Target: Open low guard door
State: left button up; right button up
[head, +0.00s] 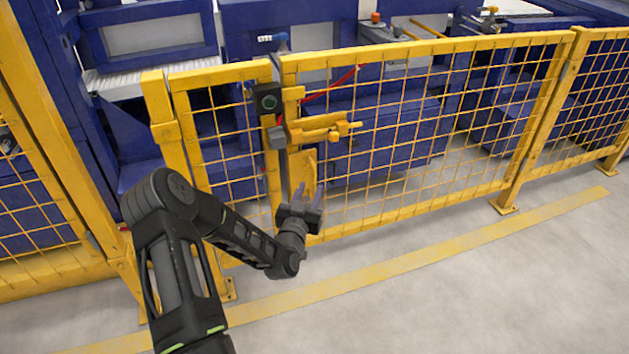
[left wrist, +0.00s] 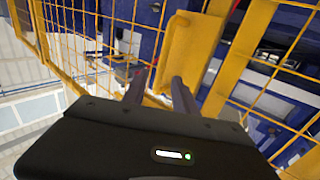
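The low yellow guard has a narrow mesh panel (head: 222,76) and a long mesh panel (head: 430,47), meeting at a narrow upright gap. I cannot tell for sure which one is the door; no panel stands visibly swung out. Below the latch is an upright yellow handle plate (head: 307,165), also large in the left wrist view (left wrist: 190,50). My left gripper (head: 308,193) is just below and in front of it, its fingers (left wrist: 160,82) apart and empty. Any contact is unclear.
Blue machines (head: 385,130) stand behind the guard. A taller yellow mesh fence (head: 60,130) is at the left. A yellow floor stripe (head: 420,255) runs along the front. The grey floor at the lower right is clear.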

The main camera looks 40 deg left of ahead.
aim_at(314, 181)
pick_arm(q)
jog(key=b+x, duration=0.1)
jog(key=x, duration=0.4)
jog(key=shift+w+a, duration=0.1)
jog(key=shift+w, duration=0.2)
jog(key=shift+c, duration=0.5)
grip_shut()
dwell(0.6)
